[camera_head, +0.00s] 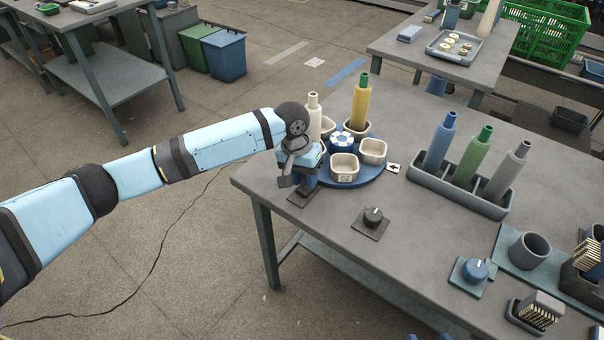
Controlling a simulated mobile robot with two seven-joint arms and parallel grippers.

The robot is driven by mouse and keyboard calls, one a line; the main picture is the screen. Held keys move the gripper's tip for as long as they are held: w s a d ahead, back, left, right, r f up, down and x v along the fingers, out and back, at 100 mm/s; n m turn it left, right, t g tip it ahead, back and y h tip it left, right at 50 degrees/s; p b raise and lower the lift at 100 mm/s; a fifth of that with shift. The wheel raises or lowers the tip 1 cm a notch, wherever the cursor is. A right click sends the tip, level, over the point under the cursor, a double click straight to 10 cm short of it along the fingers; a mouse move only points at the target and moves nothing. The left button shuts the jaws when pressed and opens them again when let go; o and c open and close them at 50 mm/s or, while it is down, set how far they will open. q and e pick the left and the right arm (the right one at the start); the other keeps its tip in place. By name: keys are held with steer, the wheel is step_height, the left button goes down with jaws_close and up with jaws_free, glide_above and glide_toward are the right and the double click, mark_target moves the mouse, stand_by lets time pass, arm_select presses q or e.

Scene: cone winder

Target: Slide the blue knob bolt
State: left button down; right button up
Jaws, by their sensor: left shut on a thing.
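The blue knob bolt (311,179) stands on a small dark base plate (302,197) at the table's left corner, in front of the round blue turntable. My left gripper (297,181) comes in from the left and points down over it. It is shut on the bolt's knob, and its wrist and fingers hide much of the bolt. How far the bolt is slid cannot be told. My right gripper is not in view.
The turntable (371,181) holds cream cups and cones close behind my gripper. A black knob (373,215) and a blue dial (475,269) sit nearer the front. A grey rack (462,191) holds three cones. The table top between them is clear.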

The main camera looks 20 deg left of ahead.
arm_select(q)
steer(key=c, duration=0.8)
jaws_free()
steer(key=shift+w+r, duration=0.1)
steer(key=shift+w, duration=0.1)
steer(key=shift+d, duration=0.1)
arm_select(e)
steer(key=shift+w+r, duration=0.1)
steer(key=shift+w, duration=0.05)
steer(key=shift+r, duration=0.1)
arm_select(q)
steer(key=shift+r, duration=0.4)
steer(key=shift+w+a+r+p, duration=0.1)
steer(key=shift+a+r+p, duration=0.35)
steer(key=shift+r, duration=1.65)
steer(key=shift+w+a+r+p, duration=0.1)
steer(key=shift+a+r+p, duration=0.35)
steer(key=shift+r, duration=1.7)
steer(key=shift+a+r+p, duration=0.35)
steer(key=shift+a+r, duration=0.1)
steer(key=shift+r, duration=1.65)
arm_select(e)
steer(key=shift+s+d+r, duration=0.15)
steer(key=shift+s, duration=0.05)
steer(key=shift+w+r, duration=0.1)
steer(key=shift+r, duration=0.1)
arm_select(q)
steer(key=shift+s+f, duration=0.1)
